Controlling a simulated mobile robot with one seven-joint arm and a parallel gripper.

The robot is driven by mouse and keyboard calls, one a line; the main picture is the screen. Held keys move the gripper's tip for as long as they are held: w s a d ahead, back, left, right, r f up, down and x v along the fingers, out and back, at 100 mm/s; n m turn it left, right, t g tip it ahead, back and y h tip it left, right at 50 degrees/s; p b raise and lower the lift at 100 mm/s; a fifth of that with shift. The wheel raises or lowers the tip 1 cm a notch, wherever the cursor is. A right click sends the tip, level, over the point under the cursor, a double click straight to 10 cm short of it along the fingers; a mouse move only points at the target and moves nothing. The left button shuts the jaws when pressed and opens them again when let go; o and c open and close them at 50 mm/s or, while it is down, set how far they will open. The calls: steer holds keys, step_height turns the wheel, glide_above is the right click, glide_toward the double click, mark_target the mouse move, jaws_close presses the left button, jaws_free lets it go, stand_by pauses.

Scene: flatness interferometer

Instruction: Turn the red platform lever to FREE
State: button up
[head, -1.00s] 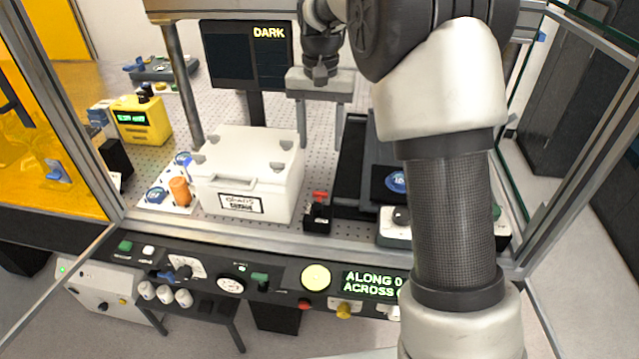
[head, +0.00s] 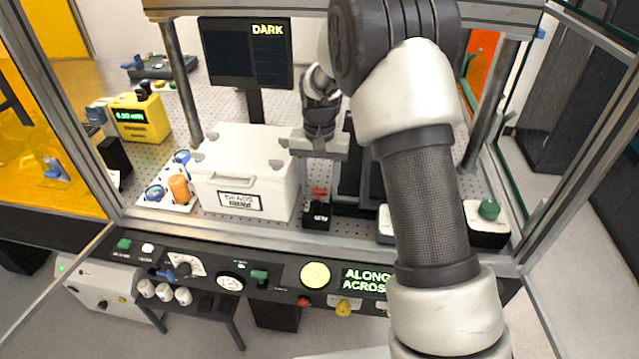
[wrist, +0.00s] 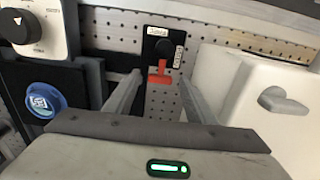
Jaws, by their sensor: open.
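The red platform lever (head: 319,192) sits on a small black block (head: 317,216) at the front edge of the perforated table, right of the white box. In the wrist view the red lever (wrist: 159,76) shows as a T or L shape below a black round knob. Small white labels lie above and beside that knob; I cannot read them surely. My gripper (head: 317,178) points down above the lever, and its fingers are open and empty. In the wrist view my gripper (wrist: 160,82) has one finger on each side of the lever, with gaps on both sides.
The white lidded box (head: 245,175) stands close on the left of my gripper. A unit with a green knob (head: 489,209) stands on the right. A control panel (head: 150,262) runs along the front, below the frame rail. A dark screen reading DARK (head: 245,55) stands behind.

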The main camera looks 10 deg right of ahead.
steer(key=c, duration=1)
steer(key=shift+c, duration=0.2)
